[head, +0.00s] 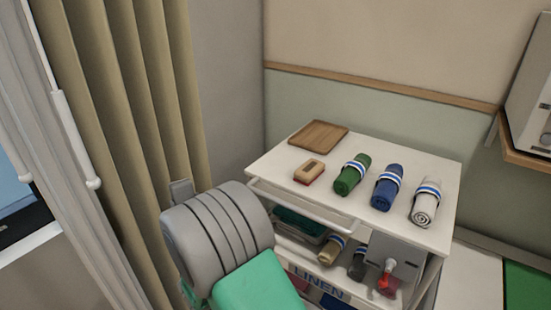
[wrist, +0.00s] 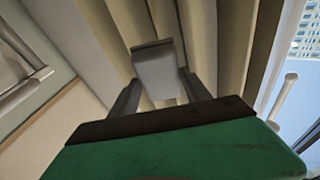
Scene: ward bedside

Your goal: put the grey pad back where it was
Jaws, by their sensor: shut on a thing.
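The grey pad (wrist: 157,78) is a small block with a darker edge. In the wrist view it sits between the two fingers of my gripper (wrist: 160,88), which is shut on it. In the head view a small part of the grey pad (head: 181,192) shows above my grey arm link, in front of the curtain and left of the cart. My arm hides most of my gripper there. The pad is held in the air, clear of the cart top.
A white linen cart (head: 405,231) stands at right. On top are a wooden tray (head: 318,136), a wooden block with a red underside (head: 309,172), and green (head: 351,175), blue (head: 387,188) and white (head: 425,205) rolls. A beige curtain (head: 125,120) hangs at left. The cart's front left top is bare.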

